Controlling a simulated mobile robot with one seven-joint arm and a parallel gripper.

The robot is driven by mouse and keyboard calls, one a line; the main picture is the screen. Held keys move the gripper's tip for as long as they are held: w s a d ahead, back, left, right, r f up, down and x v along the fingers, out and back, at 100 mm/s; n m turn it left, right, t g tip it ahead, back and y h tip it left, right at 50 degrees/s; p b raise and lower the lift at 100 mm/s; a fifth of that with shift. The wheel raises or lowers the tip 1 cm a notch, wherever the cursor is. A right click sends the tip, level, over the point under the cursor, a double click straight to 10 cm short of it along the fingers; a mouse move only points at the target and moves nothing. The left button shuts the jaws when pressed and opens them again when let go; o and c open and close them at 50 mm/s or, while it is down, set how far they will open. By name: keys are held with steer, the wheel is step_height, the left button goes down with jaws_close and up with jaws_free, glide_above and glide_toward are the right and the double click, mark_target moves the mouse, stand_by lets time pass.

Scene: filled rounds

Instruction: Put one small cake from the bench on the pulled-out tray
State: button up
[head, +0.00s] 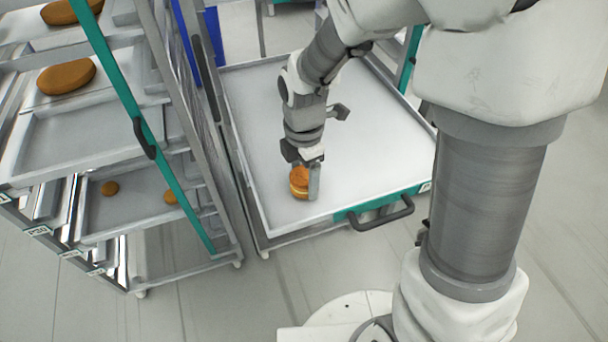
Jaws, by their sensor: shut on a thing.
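A small round orange-brown cake (299,183) with a pale filling band shows low in my gripper. My gripper (303,180) points down and is shut on this cake. The cake is over the near left part of the pulled-out tray (375,125), a wide grey tray with a low rim and a teal front with a dark handle. Whether the cake touches the tray's surface I cannot tell. The rest of the tray looks bare. The bench is not in view.
A rack with a teal-edged frame (120,90) stands at the left. The dark handle (382,214) juts out at the tray's front. Grey floor lies in front.

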mark_target(304, 174)
steer(key=shift+f, duration=0.15)
steer(key=o, duration=0.8)
steer(key=shift+c, duration=0.2)
step_height(304, 174, up, 11)
steer(key=shift+r+p, duration=0.1)
steer(key=shift+p, duration=0.85)
steer(key=s+d+r+m+t, duration=0.2)
steer(key=s+d+r+m, duration=0.3)
steer(key=m, duration=0.6)
steer(key=s+d+r+m+t, duration=0.3)
steer(key=s+d+r+m, duration=0.2)
steer(key=m, duration=0.7)
steer(key=shift+s+d+r+t, duration=0.15)
steer(key=shift+s+d+t, duration=0.2)
steer(key=shift+s, duration=0.85)
